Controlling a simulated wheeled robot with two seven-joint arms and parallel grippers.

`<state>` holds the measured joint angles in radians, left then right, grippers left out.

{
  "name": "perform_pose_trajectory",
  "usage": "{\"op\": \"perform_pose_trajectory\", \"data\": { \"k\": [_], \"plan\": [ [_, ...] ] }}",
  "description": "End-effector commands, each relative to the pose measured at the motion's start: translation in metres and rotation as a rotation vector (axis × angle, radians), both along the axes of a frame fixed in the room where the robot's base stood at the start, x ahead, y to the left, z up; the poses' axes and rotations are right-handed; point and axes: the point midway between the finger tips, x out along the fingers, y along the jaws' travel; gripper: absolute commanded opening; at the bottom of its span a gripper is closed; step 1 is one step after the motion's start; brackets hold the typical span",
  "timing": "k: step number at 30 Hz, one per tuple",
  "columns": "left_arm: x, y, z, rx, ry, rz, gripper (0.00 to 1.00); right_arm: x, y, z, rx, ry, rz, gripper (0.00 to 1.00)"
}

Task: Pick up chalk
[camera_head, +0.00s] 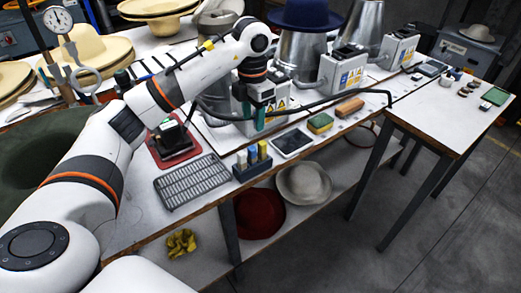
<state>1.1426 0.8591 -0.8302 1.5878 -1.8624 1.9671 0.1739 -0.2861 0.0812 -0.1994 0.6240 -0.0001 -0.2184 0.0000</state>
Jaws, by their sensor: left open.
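A small dark holder (252,173) stands near the front edge of the workbench. Several short upright sticks that look like chalk (252,155) stand in it, pale and bluish, some with a yellowish tone. My left gripper (253,122) points down above the bench, behind the holder and apart from it. Its teal fingers are open, and I see nothing between them. The arm comes in from the left across the bench. My right gripper is out of view.
A grey slotted tray (192,182) lies left of the holder; a tablet (292,143), a sponge (320,123) and a brown brush (349,107) lie to its right. Metal hat-press cones (303,60) and control boxes (343,72) stand behind. Hats sit on the lower shelf.

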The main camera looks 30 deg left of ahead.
Motion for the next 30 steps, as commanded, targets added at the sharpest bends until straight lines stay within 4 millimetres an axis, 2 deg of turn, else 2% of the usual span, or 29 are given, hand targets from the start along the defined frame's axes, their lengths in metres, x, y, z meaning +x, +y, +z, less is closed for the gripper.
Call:
{"op": "perform_pose_trajectory", "data": {
  "k": [6, 11, 16, 24, 30],
  "plan": [
    [-0.002, 0.000, -0.039, 0.000, 0.006, 0.000, 0.44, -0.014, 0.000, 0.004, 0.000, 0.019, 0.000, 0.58],
    [-0.001, 0.000, -0.057, 0.000, 0.002, -0.001, 0.44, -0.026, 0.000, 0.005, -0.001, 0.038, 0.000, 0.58],
    [-0.003, -0.001, -0.069, 0.000, 0.003, -0.001, 0.44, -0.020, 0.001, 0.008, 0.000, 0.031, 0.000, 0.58],
    [-0.007, -0.002, -0.107, 0.000, 0.003, 0.001, 0.44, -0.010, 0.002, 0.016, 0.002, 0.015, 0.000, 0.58],
    [-0.006, -0.002, -0.113, 0.000, 0.000, 0.000, 0.44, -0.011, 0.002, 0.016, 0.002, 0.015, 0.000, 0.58]
  ]
}}
